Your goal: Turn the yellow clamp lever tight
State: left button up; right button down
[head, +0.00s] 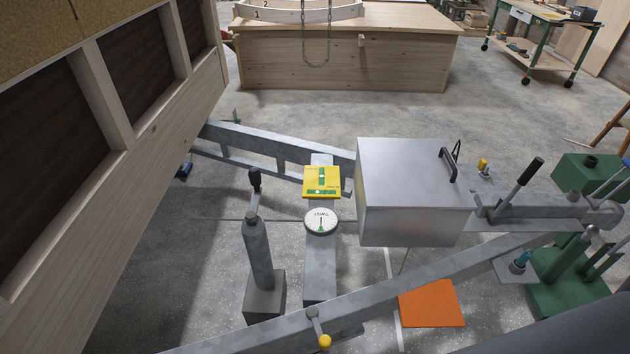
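A lever with a yellow ball knob (325,341) sits at the bottom of the head view, on the near grey drawbar beam (420,278). Its short grey arm slants down and slightly right from a pivot on the beam to the knob. How tight it is cannot be seen. A grey upright post with a black-handled crank (258,240) stands left of the lever. Neither of my grippers is in view.
A metal box (412,200) with a black handle sits on the frame. A yellow level (322,182) and a round dial (321,221) are left of it. An orange plate (431,303) lies right of the lever. The wooden hut wall (150,165) fills the left.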

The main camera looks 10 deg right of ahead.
aim_at(312, 312)
jog(key=k+l, duration=0.25)
jog(key=k, duration=0.2)
jog(key=k+l, duration=0.25)
jog(key=k, duration=0.25)
